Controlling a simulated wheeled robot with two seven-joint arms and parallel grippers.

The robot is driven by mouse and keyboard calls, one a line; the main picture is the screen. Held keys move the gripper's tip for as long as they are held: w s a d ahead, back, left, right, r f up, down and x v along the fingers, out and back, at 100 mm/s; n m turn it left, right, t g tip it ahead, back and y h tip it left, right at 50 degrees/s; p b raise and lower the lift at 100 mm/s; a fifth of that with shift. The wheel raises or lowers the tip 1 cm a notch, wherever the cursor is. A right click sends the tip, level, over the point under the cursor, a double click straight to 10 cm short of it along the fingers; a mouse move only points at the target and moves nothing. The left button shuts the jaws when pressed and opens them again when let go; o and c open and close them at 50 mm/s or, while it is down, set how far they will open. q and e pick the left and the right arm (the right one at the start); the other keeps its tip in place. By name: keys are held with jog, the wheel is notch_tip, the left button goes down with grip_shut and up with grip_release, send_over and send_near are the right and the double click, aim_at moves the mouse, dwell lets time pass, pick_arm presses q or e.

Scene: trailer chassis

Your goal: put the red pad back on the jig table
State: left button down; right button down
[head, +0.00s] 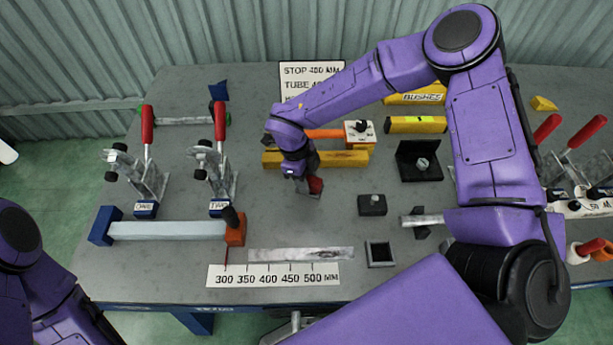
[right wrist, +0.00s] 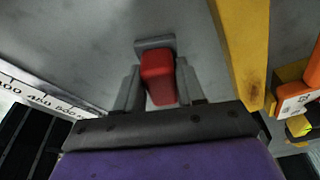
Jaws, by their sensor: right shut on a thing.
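The red pad (head: 316,184) is between the fingers of my right gripper (head: 306,189), near the middle of the jig table (head: 300,225). In the right wrist view the red pad (right wrist: 158,78) sits between both fingers of the gripper (right wrist: 157,90), with a grey plate-like part at its far end. The pad is low over the grey tabletop; I cannot tell whether it touches. My left arm shows at the lower left in the head view, but its gripper is out of view.
A yellow bar (head: 345,159) lies close behind the right gripper. Toggle clamps (head: 218,170) with red handles stand to the left. A black block (head: 372,204) is to the right. A steel strip (head: 300,254) and a scale label (head: 273,275) lie in front.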

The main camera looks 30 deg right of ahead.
jog(key=shift+a+f, duration=0.1)
jog(key=shift+f, duration=0.05)
jog(key=shift+f, duration=0.1)
jog(key=c, duration=0.7)
grip_release()
jog(key=shift+r, duration=0.25)
jog(key=b+v, duration=0.1)
jog(key=v, duration=1)
jog(key=shift+r+b, duration=0.35)
jog(key=shift+r, duration=0.05)
